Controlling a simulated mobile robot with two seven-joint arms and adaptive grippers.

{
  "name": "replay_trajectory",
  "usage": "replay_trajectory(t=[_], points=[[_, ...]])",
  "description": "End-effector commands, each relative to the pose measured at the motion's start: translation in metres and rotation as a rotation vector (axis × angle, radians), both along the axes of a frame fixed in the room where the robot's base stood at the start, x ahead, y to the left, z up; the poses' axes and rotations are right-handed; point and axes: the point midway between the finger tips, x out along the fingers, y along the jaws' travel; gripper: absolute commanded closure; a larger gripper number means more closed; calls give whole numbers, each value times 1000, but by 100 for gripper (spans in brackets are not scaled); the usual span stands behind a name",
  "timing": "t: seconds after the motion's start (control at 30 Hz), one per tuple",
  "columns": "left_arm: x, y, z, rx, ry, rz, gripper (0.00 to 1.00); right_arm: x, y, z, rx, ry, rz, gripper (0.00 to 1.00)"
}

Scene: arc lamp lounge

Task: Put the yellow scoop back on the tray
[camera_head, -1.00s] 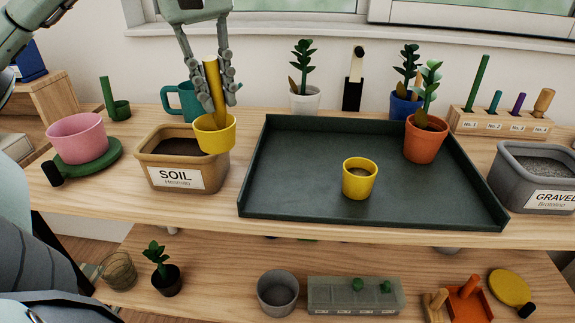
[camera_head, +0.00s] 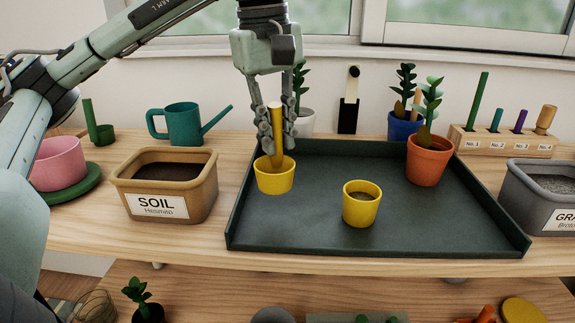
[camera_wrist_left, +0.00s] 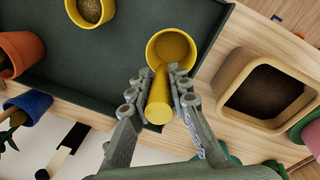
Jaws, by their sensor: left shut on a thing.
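The yellow scoop (camera_head: 275,178) is a small cup with an upright handle. My left gripper (camera_head: 276,150) is shut on that handle, with the fingers pointing down. The scoop is over the left part of the dark green tray (camera_head: 300,225); I cannot tell whether it touches the tray floor. In the left wrist view the scoop (camera_wrist_left: 172,48) overlaps the tray's edge (camera_wrist_left: 214,30), and my left gripper (camera_wrist_left: 158,92) has a finger on each side of the handle. My right gripper is not in view.
On the tray stand a yellow pot (camera_head: 361,207) with soil and an orange plant pot (camera_head: 428,163). The soil bin (camera_head: 165,190) is left of the tray, the gravel bin (camera_head: 540,190) right. A teal watering can (camera_head: 183,126) stands behind the soil bin. The tray's front left floor is clear.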

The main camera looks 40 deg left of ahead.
Motion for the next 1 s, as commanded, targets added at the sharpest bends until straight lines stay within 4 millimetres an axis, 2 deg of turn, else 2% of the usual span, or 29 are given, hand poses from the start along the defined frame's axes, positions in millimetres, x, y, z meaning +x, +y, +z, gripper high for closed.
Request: replay_trajectory(t=[0.1,0.23,0.4,0.5,0.87,1.0], points=[[9,-10,-7,0,1,0,100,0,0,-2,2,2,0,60],[11,-12,-15,0,0,2,100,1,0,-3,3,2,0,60],[11,-12,-40,0,1,3,100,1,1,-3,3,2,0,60],[11,-12,-49,0,-1,2,100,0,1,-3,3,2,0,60],[11,-12,-52,-1,-1,2,100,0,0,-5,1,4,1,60],[11,-12,-53,-1,-2,2,100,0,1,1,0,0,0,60]])
